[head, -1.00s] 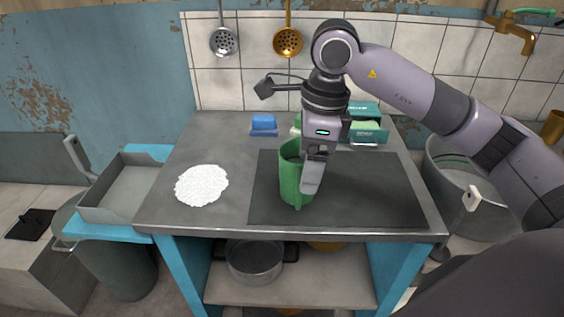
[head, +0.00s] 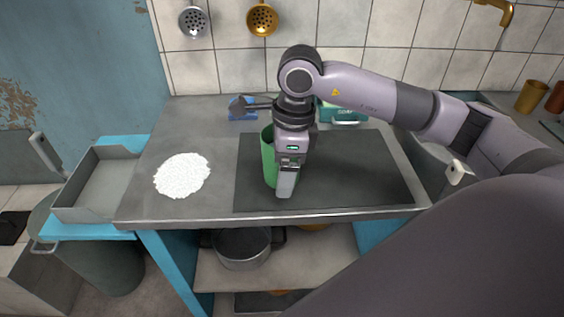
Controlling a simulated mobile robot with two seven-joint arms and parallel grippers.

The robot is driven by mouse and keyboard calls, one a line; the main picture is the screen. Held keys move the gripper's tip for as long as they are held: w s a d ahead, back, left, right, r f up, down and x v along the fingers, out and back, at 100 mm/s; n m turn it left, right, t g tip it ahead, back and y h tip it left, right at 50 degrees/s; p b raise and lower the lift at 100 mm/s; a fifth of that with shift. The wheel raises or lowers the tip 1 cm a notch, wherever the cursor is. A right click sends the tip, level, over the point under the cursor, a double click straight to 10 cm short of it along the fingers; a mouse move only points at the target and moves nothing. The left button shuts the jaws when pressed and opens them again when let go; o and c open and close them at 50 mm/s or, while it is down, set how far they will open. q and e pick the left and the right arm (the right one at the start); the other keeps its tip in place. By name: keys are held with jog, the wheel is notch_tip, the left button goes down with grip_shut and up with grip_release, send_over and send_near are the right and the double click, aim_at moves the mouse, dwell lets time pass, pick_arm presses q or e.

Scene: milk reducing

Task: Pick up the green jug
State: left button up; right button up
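The green jug (head: 267,158) stands upright on the dark mat on the counter in the head view. My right gripper (head: 287,180) points down at the jug's right side and covers part of it. One pale finger shows in front of the jug. The other finger and the jug's handle are hidden, so I cannot tell whether the gripper is closed on anything. My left gripper is not in view.
The dark mat (head: 350,185) is clear to the right. A white granular pile (head: 182,176) lies left of the jug. A blue object (head: 242,108) and a teal box (head: 343,116) are at the back. A grey tray (head: 95,190) stands left. Ladles hang on the wall.

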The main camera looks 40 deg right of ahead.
jog(key=c, duration=1.3)
jog(key=shift+c, duration=1)
jog(key=shift+r, duration=0.15)
